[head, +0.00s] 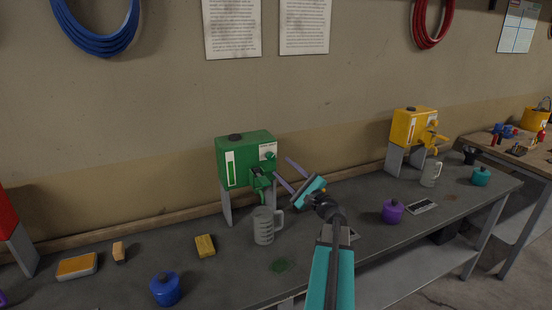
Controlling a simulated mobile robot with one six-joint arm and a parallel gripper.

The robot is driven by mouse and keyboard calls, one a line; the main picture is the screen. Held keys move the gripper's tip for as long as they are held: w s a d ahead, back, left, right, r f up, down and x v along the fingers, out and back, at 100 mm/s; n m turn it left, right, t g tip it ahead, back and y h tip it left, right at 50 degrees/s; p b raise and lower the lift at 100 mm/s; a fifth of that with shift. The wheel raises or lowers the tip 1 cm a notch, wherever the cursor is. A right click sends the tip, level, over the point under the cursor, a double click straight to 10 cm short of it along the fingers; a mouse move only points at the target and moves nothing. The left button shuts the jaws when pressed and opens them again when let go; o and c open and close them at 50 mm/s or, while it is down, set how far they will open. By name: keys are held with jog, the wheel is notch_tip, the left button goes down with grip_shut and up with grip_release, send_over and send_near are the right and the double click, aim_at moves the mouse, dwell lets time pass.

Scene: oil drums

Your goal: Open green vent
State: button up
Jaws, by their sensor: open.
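The green oil drum (247,158) stands on grey legs on the workbench, with a black cap on top and a white label strip. Its green vent and tap parts (262,181) are on its front right side. My gripper (286,175) is open just right of these parts, its purple fingers pointing toward the drum. I cannot tell whether a finger touches the tap. A clear measuring mug (264,226) stands on the bench below the tap.
A yellow drum (407,127) with a mug (430,173) is at right. A purple pot (393,211), a blue pot (165,288), a yellow sponge (205,246) and a yellow-topped box (77,266) sit on the bench (225,288). A red drum edge (5,215) is at far left.

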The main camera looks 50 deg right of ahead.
aim_at(272, 158)
jog(key=shift+p+x, duration=1.05)
jog(key=shift+x, duration=2)
jog(key=shift+c, duration=0.2)
jog(key=c, duration=1)
